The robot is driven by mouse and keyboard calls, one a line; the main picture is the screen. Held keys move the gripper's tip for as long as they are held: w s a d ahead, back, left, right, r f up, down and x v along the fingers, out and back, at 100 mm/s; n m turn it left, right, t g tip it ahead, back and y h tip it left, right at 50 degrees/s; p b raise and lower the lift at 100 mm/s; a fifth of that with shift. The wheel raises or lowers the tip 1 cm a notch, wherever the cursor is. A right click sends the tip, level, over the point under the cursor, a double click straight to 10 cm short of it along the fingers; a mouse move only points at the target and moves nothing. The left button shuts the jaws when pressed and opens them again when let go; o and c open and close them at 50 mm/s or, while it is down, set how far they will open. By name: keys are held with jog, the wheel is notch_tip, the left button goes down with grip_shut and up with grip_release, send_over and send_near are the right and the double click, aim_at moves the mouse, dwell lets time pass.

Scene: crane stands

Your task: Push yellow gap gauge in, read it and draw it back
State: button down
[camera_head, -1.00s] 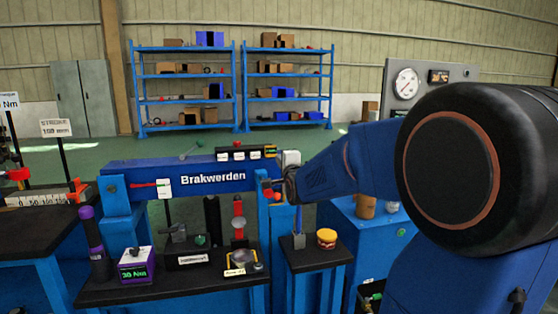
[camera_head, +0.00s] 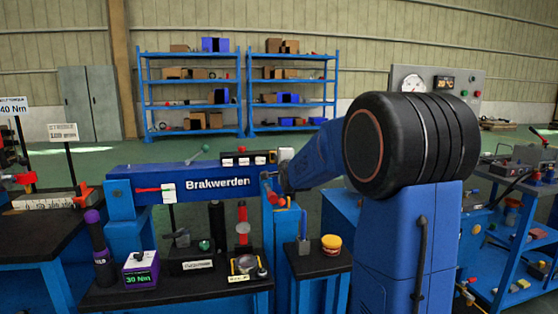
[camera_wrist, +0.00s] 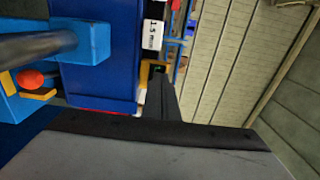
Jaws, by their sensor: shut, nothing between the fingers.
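The yellow gap gauge, as best I can tell, is the small yellow piece with a green display (camera_wrist: 146,76) in the wrist view, at the end of the blue beam. In the head view a small yellow piece (camera_head: 272,157) shows at the right end of the black label strip. My gripper (camera_wrist: 160,78) is shut and empty, its dark fingers right beside the yellow piece; I cannot tell whether they touch. In the head view my gripper (camera_head: 284,178) is at the beam's right end, mostly hidden by my wrist. The gauge's reading is too small to make out.
The blue Brakwerden beam (camera_head: 190,184) spans above a black bench. A red knob (camera_wrist: 30,79) on a blue bracket and a 1.5 mm label (camera_wrist: 152,35) are close to my gripper. A small side table (camera_head: 318,262) holds a yellow-and-red pot (camera_head: 331,244).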

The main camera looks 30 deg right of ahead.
dwell(0.3)
jog(key=shift+x, duration=0.8)
jog(key=shift+s, duration=0.1)
